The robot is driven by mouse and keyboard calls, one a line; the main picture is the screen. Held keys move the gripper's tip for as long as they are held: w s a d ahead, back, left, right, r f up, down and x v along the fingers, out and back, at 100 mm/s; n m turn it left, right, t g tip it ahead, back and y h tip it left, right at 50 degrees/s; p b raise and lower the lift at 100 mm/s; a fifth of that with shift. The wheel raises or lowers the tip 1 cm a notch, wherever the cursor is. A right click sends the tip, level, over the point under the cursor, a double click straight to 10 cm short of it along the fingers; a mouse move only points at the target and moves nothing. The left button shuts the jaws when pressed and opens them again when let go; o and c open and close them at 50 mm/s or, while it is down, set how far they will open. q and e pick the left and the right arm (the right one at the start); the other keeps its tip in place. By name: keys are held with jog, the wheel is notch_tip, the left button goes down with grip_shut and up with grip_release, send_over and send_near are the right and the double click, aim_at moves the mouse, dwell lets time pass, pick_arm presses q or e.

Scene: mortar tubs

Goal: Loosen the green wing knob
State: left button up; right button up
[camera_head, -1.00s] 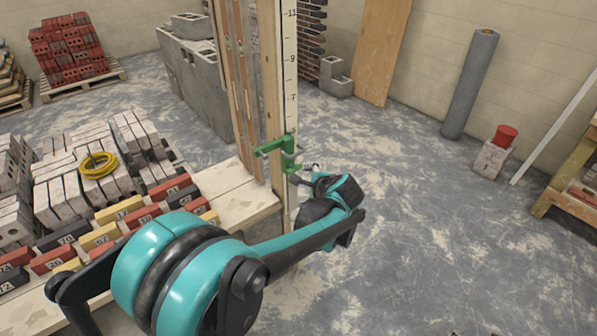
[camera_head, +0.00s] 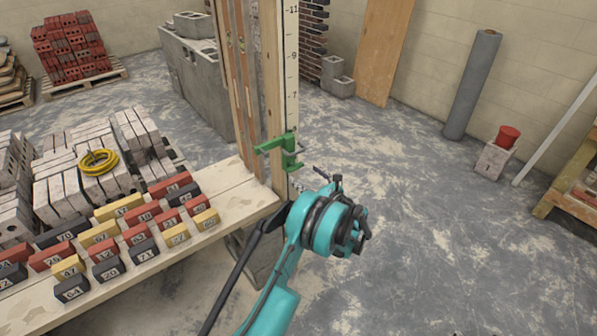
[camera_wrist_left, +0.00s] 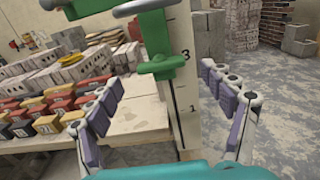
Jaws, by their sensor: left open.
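A green clamp (camera_head: 280,145) grips the tall wooden post with the number scale. In the left wrist view, a green wing-shaped piece (camera_wrist_left: 162,66), which looks like the wing knob, sits below the clamp's green body (camera_wrist_left: 157,32), in front of the scale. My left gripper (camera_wrist_left: 160,80) is open, its fingers spread to either side of the post and just below the wing piece, apart from it. In the head view my left wrist is below and right of the clamp; its fingers show only in part. My right gripper is not in view.
A plank bench (camera_head: 235,200) with several numbered blocks and grey bricks stands left of the post. A yellow coil (camera_head: 98,163) lies on the bricks. Concrete blocks (camera_head: 195,80) stand behind. The floor right of the post is open.

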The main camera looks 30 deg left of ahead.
aim_at(298, 168)
pick_arm(q)
jog(key=shift+b+x, duration=0.55)
jog(key=shift+x, duration=1.75)
jog(key=c, duration=1.2)
jog(key=shift+o, duration=0.2)
